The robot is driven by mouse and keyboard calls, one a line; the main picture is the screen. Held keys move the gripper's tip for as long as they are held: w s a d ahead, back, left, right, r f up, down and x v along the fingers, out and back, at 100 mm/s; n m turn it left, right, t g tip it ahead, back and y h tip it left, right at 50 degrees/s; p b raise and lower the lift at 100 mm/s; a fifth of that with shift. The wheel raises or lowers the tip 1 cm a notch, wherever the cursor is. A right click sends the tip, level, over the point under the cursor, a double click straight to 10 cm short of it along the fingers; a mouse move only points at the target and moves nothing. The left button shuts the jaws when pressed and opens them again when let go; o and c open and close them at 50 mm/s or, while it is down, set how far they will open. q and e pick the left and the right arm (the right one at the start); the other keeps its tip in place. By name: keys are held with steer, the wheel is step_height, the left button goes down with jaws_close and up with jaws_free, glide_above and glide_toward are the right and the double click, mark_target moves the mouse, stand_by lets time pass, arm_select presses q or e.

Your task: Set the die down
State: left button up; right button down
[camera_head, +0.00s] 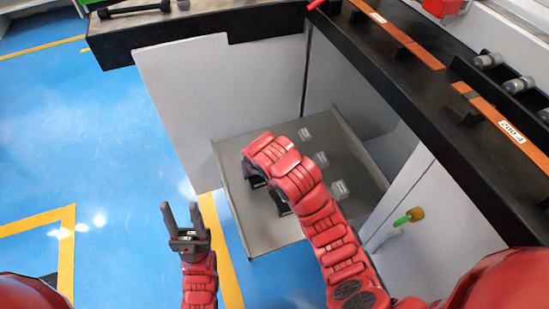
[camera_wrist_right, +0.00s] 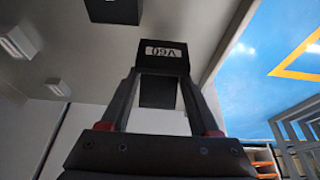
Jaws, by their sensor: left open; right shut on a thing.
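My right gripper (camera_wrist_right: 160,88) is shut on a dark block-shaped die (camera_wrist_right: 163,53) with a white label that appears upside down in the right wrist view. In the head view my right arm reaches over a grey pull-out tray (camera_head: 268,240); its wrist hides the held die. Whether the die touches the tray, I cannot tell. My left gripper (camera_head: 185,217) is open and empty, over the blue floor left of the tray.
Small grey blocks with labels sit on the tray: one at the back (camera_head: 305,134), one in the middle (camera_head: 321,159), one nearer (camera_head: 339,188). A black worktop (camera_head: 440,125) with orange strips runs along the right. A green-tipped knob (camera_head: 410,216) sticks out of the cabinet.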

steer(key=w+d, duration=0.1)
steer(key=w, duration=0.2)
steer(key=w+d+b, duration=0.1)
steer(key=w, duration=0.7)
steer(key=shift+w+d+f, duration=0.25)
steer(key=shift+d+f, duration=0.15)
steer(key=shift+w+f+b, duration=0.1)
steer(key=shift+f+b, duration=0.4)
steer(key=shift+f, duration=1.25)
steer(key=shift+f, duration=0.15)
steer(key=shift+c, duration=0.6)
jaws_free()
